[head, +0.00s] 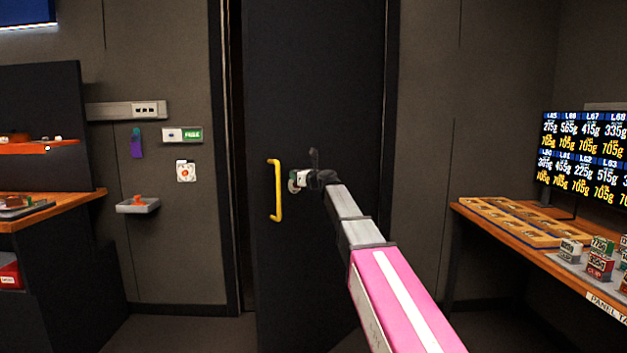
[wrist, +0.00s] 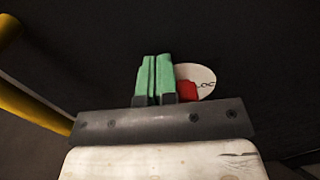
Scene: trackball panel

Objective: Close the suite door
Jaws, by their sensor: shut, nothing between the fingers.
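The dark suite door (head: 315,80) stands slightly ajar in the head view. A narrow gap shows between its left edge and the frame (head: 219,150). A yellow vertical handle (head: 278,190) is on the door near that edge. It also shows at the left of the wrist view (wrist: 30,105). My gripper (head: 303,179) is in front of the door, to the right of the handle. In the wrist view its green fingers (wrist: 153,78) are shut together and empty, pointing at the door. A white round lock label (wrist: 203,78) and a red part (wrist: 186,91) show beside them. Whether the fingertips touch the door is unclear.
At left, an orange-topped counter (head: 75,203) and a small wall tray (head: 138,206) stand beside the doorway. A green-and-white sign (head: 183,134) is on the wall. At right are a wooden table (head: 545,262) with small boxes and a screen (head: 585,150).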

